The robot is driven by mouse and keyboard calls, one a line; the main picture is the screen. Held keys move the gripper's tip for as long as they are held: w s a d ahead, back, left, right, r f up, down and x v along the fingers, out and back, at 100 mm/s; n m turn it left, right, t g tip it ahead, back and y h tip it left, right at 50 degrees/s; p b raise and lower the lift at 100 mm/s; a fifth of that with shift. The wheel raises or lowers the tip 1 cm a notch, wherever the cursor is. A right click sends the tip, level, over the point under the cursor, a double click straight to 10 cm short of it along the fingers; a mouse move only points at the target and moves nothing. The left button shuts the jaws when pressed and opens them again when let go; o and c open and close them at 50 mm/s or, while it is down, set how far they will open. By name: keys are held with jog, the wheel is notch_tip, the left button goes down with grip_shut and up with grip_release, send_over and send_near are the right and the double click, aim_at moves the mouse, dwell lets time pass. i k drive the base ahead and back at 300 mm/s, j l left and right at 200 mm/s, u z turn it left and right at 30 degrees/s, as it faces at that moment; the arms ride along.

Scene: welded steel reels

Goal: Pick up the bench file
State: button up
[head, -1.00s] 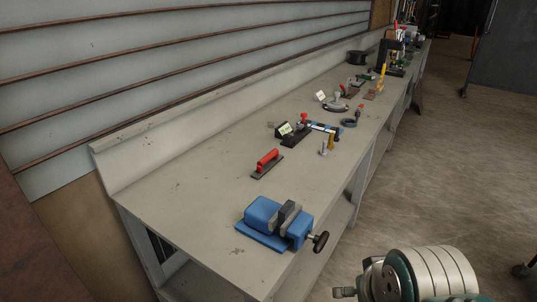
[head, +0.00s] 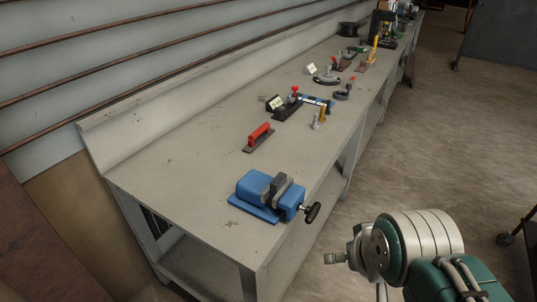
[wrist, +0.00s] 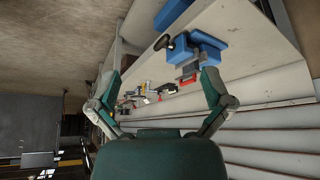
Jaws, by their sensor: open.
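No tool can be named with certainty as the bench file. A red-handled tool with a flat dark base (head: 258,138) lies on the workbench (head: 190,150), behind the blue vise (head: 268,195). In the wrist view a small red shape (wrist: 187,79) shows near the right finger; it may be the same tool. My gripper (wrist: 160,78) is open and empty, its two green-tipped fingers spread wide, with the bench beyond them.
The vise's black handle (head: 312,212) sticks out past the front edge. The near left bench top is clear; a ribbed wall runs behind.

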aim_at(259, 135)
jog(key=l+u, duration=0.25)
jog(key=l, duration=0.45)
jog(key=l+u, duration=0.25)
jog(key=l, duration=0.5)
jog(key=i+l+u, duration=0.75)
jog(key=l, duration=0.35)
jog(key=i+l+u, duration=0.1)
jog(key=i, duration=0.2)
jog(key=i+l+u, duration=0.15)
jog(key=i, duration=0.15)
